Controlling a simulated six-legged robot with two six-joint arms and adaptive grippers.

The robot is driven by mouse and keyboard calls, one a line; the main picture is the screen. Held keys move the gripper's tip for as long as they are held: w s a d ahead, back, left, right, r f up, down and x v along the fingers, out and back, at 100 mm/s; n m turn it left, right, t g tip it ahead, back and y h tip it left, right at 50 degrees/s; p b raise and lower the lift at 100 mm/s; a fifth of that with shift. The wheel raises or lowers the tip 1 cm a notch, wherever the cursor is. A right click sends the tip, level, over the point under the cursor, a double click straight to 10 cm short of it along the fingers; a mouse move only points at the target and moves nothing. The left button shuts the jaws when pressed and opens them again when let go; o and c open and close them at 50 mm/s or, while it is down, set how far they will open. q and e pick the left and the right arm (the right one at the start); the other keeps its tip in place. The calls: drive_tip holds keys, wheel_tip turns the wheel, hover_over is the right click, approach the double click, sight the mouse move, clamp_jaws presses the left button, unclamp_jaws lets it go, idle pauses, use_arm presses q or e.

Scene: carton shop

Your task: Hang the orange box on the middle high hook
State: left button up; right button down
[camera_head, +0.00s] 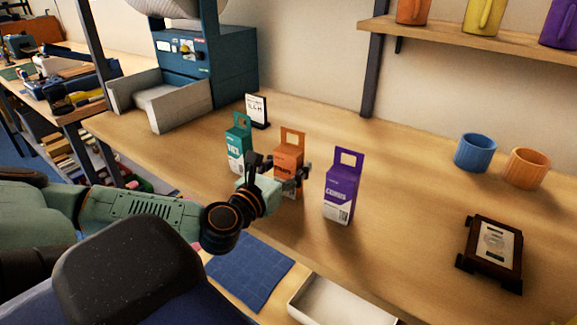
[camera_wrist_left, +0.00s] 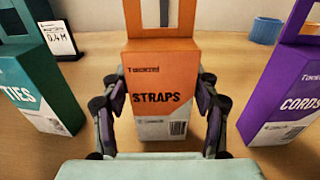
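The orange box (camera_head: 289,150), labelled STRAPS, stands upright on the wooden table between two other boxes. It has a hang tab with a cut-out on top. In the left wrist view the orange box (camera_wrist_left: 161,85) fills the middle. My left gripper (camera_head: 277,172) is at the box, with one finger on each side of it. In the left wrist view the left gripper (camera_wrist_left: 162,98) looks open around the box, its pads close to the sides; contact is not clear. My right gripper is not in view. No hook shows in either view.
A teal box (camera_head: 239,143) stands left of the orange box and a purple box (camera_head: 340,190) right of it. A small sign (camera_head: 257,110) is behind. Blue (camera_head: 475,153) and orange cups (camera_head: 527,168), a dark frame (camera_head: 492,250) and a white tray (camera_head: 335,306) are further right.

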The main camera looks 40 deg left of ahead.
sight(282, 171)
use_arm(q)
drive_tip(key=shift+o, duration=1.1)
drive_tip(key=shift+f, duration=0.1)
drive_tip(key=shift+s+f, duration=0.1)
drive_tip(key=shift+f, duration=0.05)
drive_tip(key=s+p, duration=0.1)
drive_tip(key=s, duration=0.1)
drive_tip(key=s+p, duration=0.3)
drive_tip(key=s, duration=0.1)
drive_tip(key=shift+d, duration=0.35)
drive_tip(key=shift+s+d+f+p, duration=0.15)
drive_tip(key=shift+s+p, duration=0.4)
drive_tip(key=shift+s, duration=0.3)
drive_tip(key=shift+w, duration=0.2)
